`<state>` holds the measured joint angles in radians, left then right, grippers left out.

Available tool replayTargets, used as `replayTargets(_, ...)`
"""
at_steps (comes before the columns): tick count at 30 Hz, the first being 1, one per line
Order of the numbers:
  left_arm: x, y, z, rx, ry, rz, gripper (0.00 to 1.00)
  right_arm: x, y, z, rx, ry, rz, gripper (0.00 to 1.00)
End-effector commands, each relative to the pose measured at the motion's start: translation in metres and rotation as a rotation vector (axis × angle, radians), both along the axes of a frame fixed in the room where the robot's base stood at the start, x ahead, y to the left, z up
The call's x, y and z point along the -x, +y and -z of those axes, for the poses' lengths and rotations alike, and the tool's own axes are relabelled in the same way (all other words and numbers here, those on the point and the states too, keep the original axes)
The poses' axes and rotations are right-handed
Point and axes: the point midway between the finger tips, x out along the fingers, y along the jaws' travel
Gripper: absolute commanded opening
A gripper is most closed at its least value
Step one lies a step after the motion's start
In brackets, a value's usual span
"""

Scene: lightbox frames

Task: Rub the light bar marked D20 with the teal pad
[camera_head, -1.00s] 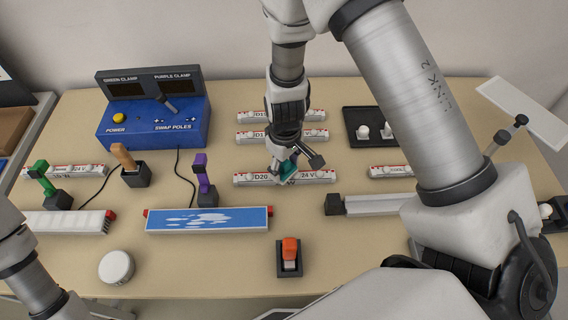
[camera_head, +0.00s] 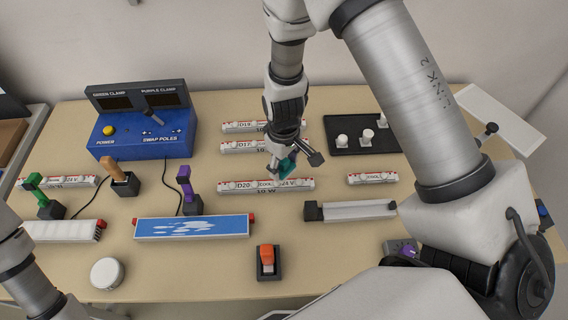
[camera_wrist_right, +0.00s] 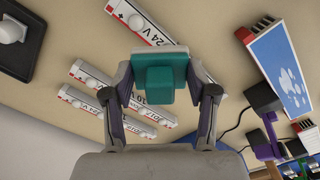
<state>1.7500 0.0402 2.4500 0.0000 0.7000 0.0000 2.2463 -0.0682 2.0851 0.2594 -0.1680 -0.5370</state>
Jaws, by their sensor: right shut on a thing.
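The light bar marked D20 (camera_head: 230,188) lies across the middle of the table, white with red ends, with D20, COOL and 24 V labels in view. My right gripper (camera_head: 287,161) is shut on the teal pad (camera_head: 288,167). The pad appears raised just behind the right half of the bar, apart from it. In the right wrist view the teal pad (camera_wrist_right: 160,72) sits between both fingers, and the bar's 24 V end (camera_wrist_right: 138,22) shows beyond it at upper left. My left gripper is out of view; only part of its arm shows at lower left.
Two similar bars, one marked D17 (camera_head: 238,147), lie behind. A black tray (camera_head: 352,148) with white knobs is at back right. A blue power box (camera_head: 140,135), a purple clamp (camera_head: 187,185) and a blue-faced panel (camera_head: 190,226) are left. An orange switch (camera_head: 267,258) is in front.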

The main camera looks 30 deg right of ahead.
Motion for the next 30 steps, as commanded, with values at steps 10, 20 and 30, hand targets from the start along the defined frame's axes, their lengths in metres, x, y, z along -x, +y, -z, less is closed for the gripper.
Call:
replayTargets(10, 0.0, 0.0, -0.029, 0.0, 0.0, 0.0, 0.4, -0.002, -0.001, -0.032, 0.0, -0.001, 0.002, 0.3)
replayTargets(20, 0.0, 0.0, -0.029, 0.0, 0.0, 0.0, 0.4, -0.002, -0.001, -0.033, 0.0, -0.001, 0.002, 0.3)
replayTargets(30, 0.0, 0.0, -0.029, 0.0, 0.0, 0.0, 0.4, -0.002, -0.001, -0.033, 0.0, -0.001, 0.002, 0.3)
